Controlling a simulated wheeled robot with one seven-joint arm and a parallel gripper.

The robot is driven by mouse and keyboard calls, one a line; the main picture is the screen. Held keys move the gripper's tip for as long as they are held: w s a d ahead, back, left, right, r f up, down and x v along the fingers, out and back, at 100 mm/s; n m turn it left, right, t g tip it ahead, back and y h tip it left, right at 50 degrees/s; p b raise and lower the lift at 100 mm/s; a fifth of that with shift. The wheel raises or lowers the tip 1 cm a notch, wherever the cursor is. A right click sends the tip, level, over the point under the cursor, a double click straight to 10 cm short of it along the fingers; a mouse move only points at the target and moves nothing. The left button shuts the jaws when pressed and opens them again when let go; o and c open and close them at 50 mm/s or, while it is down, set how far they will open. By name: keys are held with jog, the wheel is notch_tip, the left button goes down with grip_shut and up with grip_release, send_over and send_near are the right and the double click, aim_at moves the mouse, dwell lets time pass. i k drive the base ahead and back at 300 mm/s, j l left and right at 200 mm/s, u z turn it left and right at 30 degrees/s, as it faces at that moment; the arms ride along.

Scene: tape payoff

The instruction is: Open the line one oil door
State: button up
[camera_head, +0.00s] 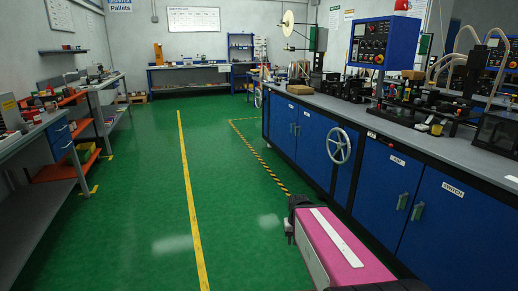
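The long bench on the right has blue cabinet doors along its front, all shut. The near pair is a left door (377,185) with a small label I cannot read surely, and a right door (455,225) with a label that seems to read "SWITCH". Their grey-green handles sit side by side at the meeting edges. I can read no "oil" label, so I cannot tell which is the oil door. A pink and dark part of my arm lies before the near doors; my gripper does not show.
A grey handwheel (339,145) sticks out from the bench front. Machines and a blue control box (383,43) stand on the bench top (345,107). The green floor (140,190) is clear. Workbenches (35,130) line the left wall.

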aim_at(312, 157)
jog(key=i, duration=1.25)
jog(key=i+z, duration=0.1)
jog(key=i, duration=1.1)
jog(key=i+j, duration=0.2)
jog(key=i, duration=1.05)
